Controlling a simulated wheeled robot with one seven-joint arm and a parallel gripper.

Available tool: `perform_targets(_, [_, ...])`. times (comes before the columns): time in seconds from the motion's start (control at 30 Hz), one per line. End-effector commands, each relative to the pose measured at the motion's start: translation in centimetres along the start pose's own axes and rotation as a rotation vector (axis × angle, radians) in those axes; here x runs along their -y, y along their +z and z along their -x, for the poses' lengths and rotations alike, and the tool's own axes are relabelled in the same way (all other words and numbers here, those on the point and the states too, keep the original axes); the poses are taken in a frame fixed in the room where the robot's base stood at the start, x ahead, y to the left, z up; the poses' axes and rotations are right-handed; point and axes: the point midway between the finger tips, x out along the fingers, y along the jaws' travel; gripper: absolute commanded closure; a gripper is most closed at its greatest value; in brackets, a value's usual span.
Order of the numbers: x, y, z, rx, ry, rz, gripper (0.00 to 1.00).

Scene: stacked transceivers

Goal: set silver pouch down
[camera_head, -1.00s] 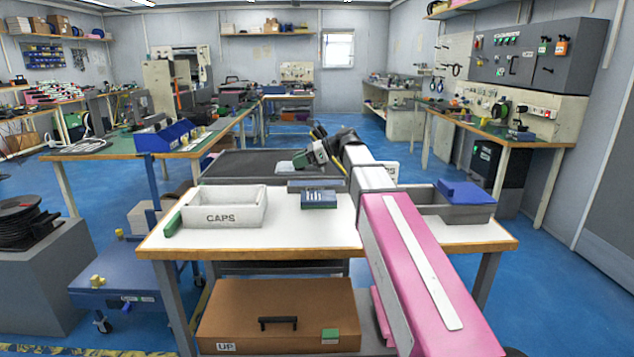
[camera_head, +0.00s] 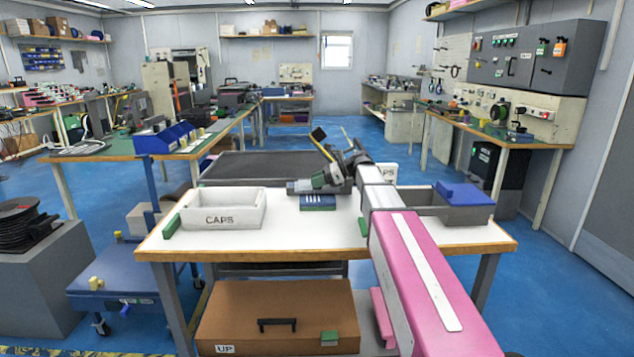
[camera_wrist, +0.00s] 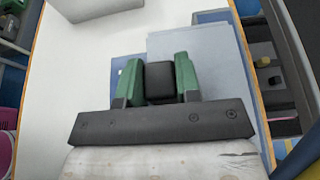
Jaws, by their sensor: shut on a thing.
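My gripper (camera_head: 318,180) is low over the middle of the white table. In the wrist view its green fingers (camera_wrist: 158,75) are closed on the sides of a small black block (camera_wrist: 159,84). Beyond and beneath the fingers is a flat silver-grey piece (camera_wrist: 205,48), which fits the silver pouch. It also shows in the head view (camera_head: 300,187), partly hidden by my gripper. I cannot tell whether the black block is joined to it. A blue-green flat item (camera_head: 318,202) lies just in front of my gripper.
A white CAPS bin (camera_head: 222,221) stands on the left of the table (camera_head: 290,235). A grey bin (camera_head: 452,213) with a blue lid (camera_head: 464,194) stands on the right. Bare tabletop shows in front.

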Motion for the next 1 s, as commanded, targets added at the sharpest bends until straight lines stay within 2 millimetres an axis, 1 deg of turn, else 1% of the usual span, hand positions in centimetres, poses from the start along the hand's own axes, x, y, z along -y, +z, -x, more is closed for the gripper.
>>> perform_targets(0.27, [0.0,-0.13,-0.07,0.0,0.0,0.001,0.92])
perform_targets(0.47, [0.0,-0.59,-0.26,0.0,0.0,0.001,0.92])
perform_targets(0.5, [0.0,-0.55,-0.25,0.0,0.0,0.002,0.56])
perform_targets(0.53, [0.0,-0.54,-0.24,0.0,0.0,0.002,0.46])
perform_targets(0.57, [0.0,-0.54,-0.24,0.0,0.0,0.001,0.43])
perform_targets(0.9, [0.0,-0.26,-0.13,0.0,0.0,0.001,0.43])
perform_targets(0.97, [0.02,-0.02,0.15,0.0,-0.001,0.001,0.43])
perform_targets(1.0, [0.03,-0.09,0.67,0.0,-0.001,0.0,0.43])
